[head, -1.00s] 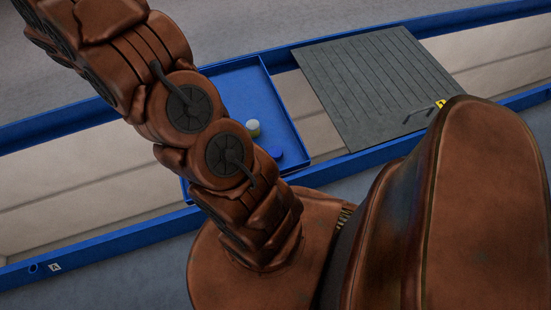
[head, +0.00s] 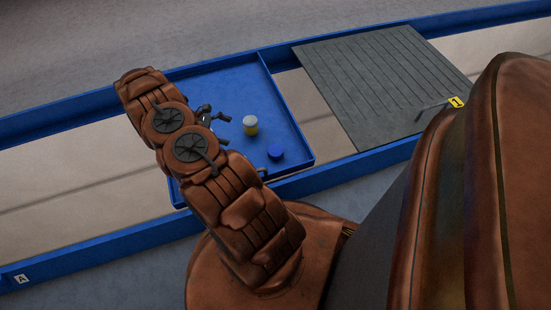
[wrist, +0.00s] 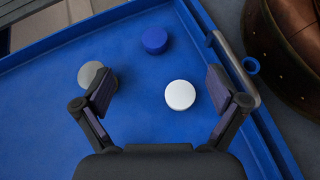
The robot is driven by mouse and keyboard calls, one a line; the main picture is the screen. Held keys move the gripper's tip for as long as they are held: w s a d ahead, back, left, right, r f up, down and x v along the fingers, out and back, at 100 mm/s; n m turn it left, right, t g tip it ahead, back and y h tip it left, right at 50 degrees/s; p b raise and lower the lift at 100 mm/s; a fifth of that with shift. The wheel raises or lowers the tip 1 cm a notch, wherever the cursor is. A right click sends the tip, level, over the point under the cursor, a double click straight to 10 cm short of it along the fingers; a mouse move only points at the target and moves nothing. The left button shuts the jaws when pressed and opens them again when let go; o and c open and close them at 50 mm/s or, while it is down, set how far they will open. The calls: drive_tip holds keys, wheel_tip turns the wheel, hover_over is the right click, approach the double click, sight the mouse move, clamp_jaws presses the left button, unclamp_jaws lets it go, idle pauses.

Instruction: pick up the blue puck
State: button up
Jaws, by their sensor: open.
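The blue puck (head: 275,153) sits in the blue tray (head: 225,85), near its lower right corner in the head view. In the wrist view the blue puck (wrist: 155,40) is beyond the fingertips, at upper centre. My gripper (wrist: 160,90) is open and empty above the tray, its fingers spread apart. Only part of my gripper (head: 217,117) shows past the arm in the head view, left of the pucks. In the wrist view a white puck (wrist: 180,95) appears between the fingers, nearer the right one; whether they are level with it is unclear.
A metal handle (wrist: 235,68) is at the tray's rim. A grey ribbed panel (head: 375,85) lies right of the tray.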

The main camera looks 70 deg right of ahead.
drive_tip(key=g+b, duration=0.1)
drive_tip(key=b, duration=0.4)
approach(270, 150)
drive_tip(key=shift+s+a+f+n+h, duration=0.15)
drive_tip(key=shift+f+n+h, duration=0.15)
drive_tip(key=shift+f+n, duration=0.15)
drive_tip(key=shift+g, duration=0.3)
drive_tip(key=b+x, duration=0.2)
drive_tip(key=x, duration=0.3)
drive_tip(key=shift+s+f, duration=0.2)
drive_tip(key=shift+f, duration=0.05)
drive_tip(key=shift+b+x, duration=1.4)
drive_tip(key=shift+x, duration=1.95)
drive_tip(key=shift+r, duration=0.1)
drive_tip(key=shift+c, duration=0.3)
drive_tip(key=c, duration=1.3)
